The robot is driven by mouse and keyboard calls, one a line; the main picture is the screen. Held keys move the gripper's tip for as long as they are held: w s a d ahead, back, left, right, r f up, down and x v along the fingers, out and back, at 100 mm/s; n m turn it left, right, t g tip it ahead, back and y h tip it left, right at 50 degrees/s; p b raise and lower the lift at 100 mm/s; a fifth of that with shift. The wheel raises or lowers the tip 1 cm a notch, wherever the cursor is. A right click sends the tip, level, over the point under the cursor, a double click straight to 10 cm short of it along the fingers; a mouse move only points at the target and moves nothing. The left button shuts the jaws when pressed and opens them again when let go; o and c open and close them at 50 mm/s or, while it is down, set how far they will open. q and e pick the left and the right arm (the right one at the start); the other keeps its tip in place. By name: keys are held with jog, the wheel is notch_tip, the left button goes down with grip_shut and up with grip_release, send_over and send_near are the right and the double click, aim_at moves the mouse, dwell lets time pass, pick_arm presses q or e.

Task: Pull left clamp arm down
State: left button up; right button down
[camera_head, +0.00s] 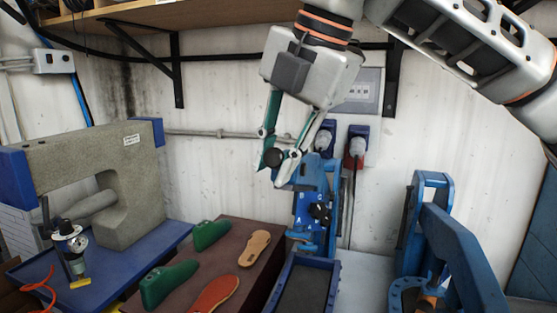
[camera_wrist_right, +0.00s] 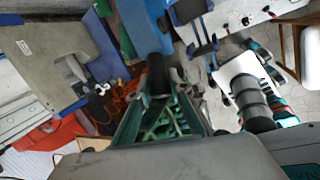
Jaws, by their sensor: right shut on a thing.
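My right gripper (camera_head: 274,166) hangs from above in the head view, its green fingers closed around a round black knob (camera_head: 273,156). The right wrist view shows the same black grip (camera_wrist_right: 157,74) between the fingertips. A blue arm (camera_wrist_right: 144,24) lies just beyond that grip in the wrist view. In the head view the blue clamp stand (camera_head: 312,205) is below and right of the gripper. The fingers hide part of the join between knob and clamp.
Green lasts (camera_head: 168,283), a tan sole (camera_head: 254,248) and an orange sole (camera_head: 215,295) lie on the brown board. A grey press (camera_head: 95,165) stands left. Another blue machine (camera_head: 465,255) stands right. A shelf (camera_head: 190,13) overhangs the back wall.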

pick_arm(q)
notch_tip(320, 180, down, 10)
jog(key=b, duration=1.3)
jog(key=shift+w+d+r+m+b, duration=0.15)
jog(key=shift+w+r+m+b, duration=0.15)
jog(key=shift+w+m, duration=0.1)
pick_arm(e)
jog(key=s+a+f+t, duration=0.1)
jog(key=s+f+t, duration=0.1)
jog(key=f, duration=0.9)
jog(key=s+f+n+t+h, duration=0.1)
jog(key=s+f, duration=0.3)
jog(key=f, duration=0.8)
jog(key=shift+s+a+f+t, duration=0.25)
jog(key=shift+a+t, duration=0.15)
jog(key=shift+t, duration=0.2)
jog(key=c, duration=1.9)
grip_release()
jog(key=shift+w+f, duration=0.1)
pick_arm(q)
jog(key=shift+s+f, duration=0.25)
pick_arm(e)
notch_tip(320, 180, up, 11)
jog(key=shift+f, duration=0.2)
